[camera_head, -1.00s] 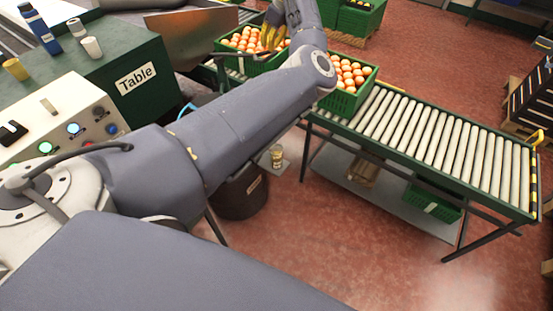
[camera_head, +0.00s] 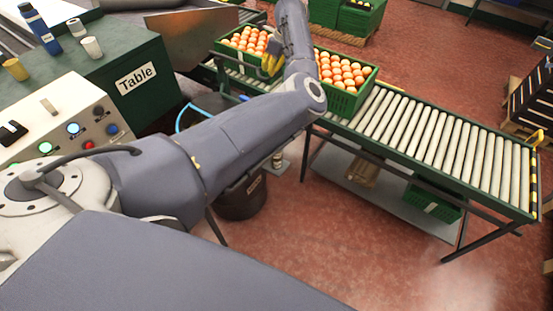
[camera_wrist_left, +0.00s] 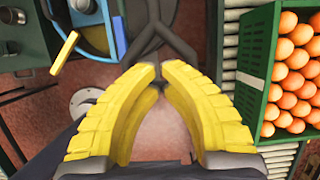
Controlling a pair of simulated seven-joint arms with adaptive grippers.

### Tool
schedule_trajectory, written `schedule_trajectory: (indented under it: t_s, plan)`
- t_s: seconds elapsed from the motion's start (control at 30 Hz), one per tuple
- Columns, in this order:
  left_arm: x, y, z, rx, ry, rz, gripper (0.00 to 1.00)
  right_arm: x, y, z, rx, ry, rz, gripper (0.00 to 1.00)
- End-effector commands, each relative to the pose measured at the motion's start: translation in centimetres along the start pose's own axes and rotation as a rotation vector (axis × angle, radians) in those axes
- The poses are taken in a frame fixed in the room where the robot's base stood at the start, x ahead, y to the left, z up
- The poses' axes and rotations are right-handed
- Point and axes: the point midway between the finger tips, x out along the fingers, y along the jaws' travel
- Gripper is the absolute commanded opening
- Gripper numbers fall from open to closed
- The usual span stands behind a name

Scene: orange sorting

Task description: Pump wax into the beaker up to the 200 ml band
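My left gripper (camera_head: 271,64) has yellow fingers and is over the near edge of the orange crates. In the left wrist view its fingers (camera_wrist_left: 161,72) meet at the tips, with no held object clear between them. A dark forked bar (camera_wrist_left: 152,38) shows just beyond the tips; I cannot tell whether they touch it. A small light container with a band (camera_head: 278,160), perhaps the beaker, stands low beside a dark labelled drum (camera_head: 240,204), partly hidden by my arm. A blue curved rim or hose (camera_head: 180,118) shows behind my arm. No wax level is readable. My right gripper is out of view.
Green crates of oranges (camera_head: 353,100) stand on the roller conveyor (camera_head: 440,140), close to the gripper's right. A green table (camera_head: 120,60) with cups and a bottle is at left, beside a button panel (camera_head: 60,125).

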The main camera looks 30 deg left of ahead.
Motion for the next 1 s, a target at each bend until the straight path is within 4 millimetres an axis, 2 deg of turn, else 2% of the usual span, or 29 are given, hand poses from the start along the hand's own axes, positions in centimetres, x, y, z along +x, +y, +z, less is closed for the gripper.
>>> schedule_trajectory:
  t_s: [0.6,0.77,1.0]
  plan:
    - [7.0,0.1,-2.6,0.003,0.003,0.003,0.00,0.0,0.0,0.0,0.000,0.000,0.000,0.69]
    - [6.0,-0.1,-2.3,0.000,0.001,-0.001,0.00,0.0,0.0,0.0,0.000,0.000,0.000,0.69]
    - [2.2,-0.1,-0.8,-0.002,0.000,-0.002,0.00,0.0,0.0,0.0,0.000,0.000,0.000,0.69]
